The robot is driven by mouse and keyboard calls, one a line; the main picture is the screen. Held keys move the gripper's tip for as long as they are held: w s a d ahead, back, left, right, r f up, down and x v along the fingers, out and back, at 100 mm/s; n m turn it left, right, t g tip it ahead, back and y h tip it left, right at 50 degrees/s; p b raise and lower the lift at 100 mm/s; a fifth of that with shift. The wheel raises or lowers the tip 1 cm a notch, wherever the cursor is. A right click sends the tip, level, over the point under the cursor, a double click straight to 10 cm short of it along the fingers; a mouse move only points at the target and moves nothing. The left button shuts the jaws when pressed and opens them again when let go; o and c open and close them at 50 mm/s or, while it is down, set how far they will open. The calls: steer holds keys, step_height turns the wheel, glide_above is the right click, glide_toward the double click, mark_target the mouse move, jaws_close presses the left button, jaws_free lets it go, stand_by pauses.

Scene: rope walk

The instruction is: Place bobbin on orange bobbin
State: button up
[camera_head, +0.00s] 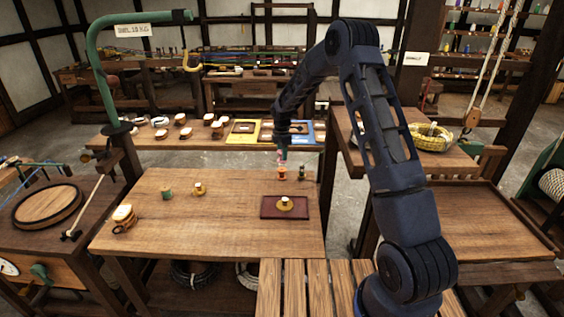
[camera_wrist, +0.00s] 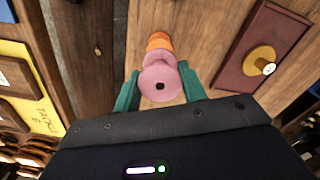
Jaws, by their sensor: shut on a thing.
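My gripper (camera_head: 283,153) reaches down over the far right part of the near table. Its two green fingers are shut on a pink bobbin (camera_wrist: 160,83), one finger on each side in the wrist view. The pink bobbin (camera_head: 281,161) also shows small in the head view. The orange bobbin (camera_head: 282,174) stands upright on the table directly below it. In the wrist view the orange bobbin (camera_wrist: 158,40) is mostly hidden behind the pink one. I cannot tell whether the two touch.
Another small bobbin (camera_head: 301,173) stands close to the right of the orange one. A dark red tray (camera_head: 269,212) with a yellow-based spool is nearer. A green bobbin (camera_head: 166,193) and a yellow-based spool (camera_head: 199,189) stand left. The table's middle is clear.

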mark_target(282, 161)
steer(key=shift+f, duration=2.3)
steer(key=shift+f, duration=0.1)
steer(key=o, duration=0.9)
steer(key=shift+o, duration=0.2)
step_height(282, 161, up, 13)
steer(key=shift+f, duration=0.2)
steer(key=s+d+r+m+t, duration=0.1)
steer(key=s+d+r+m, duration=0.5)
steer(key=s+d+r, duration=0.4)
steer(key=s+d+r+m+t, duration=0.1)
steer(key=s+d+r+m, duration=0.4)
steer(key=s+d+r, duration=0.6)
steer(key=s+d+r+m+t, duration=0.1)
steer(key=s+d+m, duration=0.2)
steer(key=s, duration=0.5)
steer(key=s+d+m, duration=0.3)
steer(key=s+m, duration=0.2)
steer(key=s, duration=0.3)
steer(key=s+d+r+m+t, duration=0.1)
steer(key=s+d+m, duration=0.2)
steer(key=s, duration=0.6)
steer(key=shift+d+r+m+t, duration=0.25)
steer(key=shift+r+m+t, duration=0.05)
steer(key=shift+m, duration=0.3)
